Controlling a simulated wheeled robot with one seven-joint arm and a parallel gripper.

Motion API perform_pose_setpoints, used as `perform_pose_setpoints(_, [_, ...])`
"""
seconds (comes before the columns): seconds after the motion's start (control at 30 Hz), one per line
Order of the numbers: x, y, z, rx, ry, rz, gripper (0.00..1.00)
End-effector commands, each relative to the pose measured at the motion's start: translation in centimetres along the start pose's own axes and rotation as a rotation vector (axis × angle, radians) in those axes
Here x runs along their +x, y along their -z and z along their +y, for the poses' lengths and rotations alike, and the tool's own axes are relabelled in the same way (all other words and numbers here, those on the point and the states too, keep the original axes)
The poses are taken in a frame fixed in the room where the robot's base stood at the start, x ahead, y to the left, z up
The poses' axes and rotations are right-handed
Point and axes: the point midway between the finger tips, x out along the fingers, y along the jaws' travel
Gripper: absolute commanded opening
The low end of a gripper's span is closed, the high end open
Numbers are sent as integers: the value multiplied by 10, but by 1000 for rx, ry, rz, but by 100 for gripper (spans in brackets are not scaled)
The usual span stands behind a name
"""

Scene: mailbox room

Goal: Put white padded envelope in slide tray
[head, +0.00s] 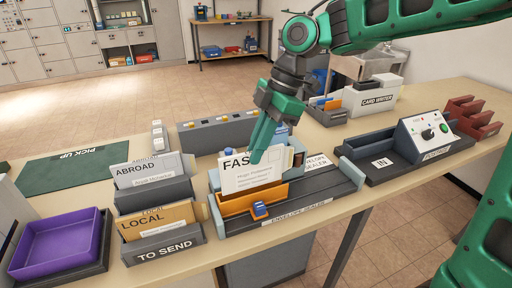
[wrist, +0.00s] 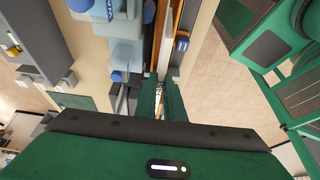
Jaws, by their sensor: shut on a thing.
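A white envelope (head: 251,177) marked "FAS…" with several lines of writing stands upright at the envelope sealer (head: 295,213). My gripper (head: 262,148) is shut on it from above, and the fingers hide part of its top. Its lower edge is behind or inside the orange slide tray (head: 238,204), and I cannot tell whether it touches the bottom. In the wrist view my gripper (wrist: 161,84) has its fingers close together at the envelope's thin white edge (wrist: 166,48). The orange tray (wrist: 178,20) runs beside it there, with a blue knob.
Left of the sealer stand the ABROAD holder (head: 150,193) and the TO SEND holder (head: 165,246) with a LOCAL envelope. A purple tray (head: 58,240) is at far left. The postage machine (head: 425,137) and IN tray are to the right. A grey box with buttons (head: 217,132) is behind.

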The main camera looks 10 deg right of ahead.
Motion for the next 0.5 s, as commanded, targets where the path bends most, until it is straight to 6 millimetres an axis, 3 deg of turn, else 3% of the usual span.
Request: perform_pose_setpoints(0.5, [20, -8, 0, 0, 1, 0, 0])
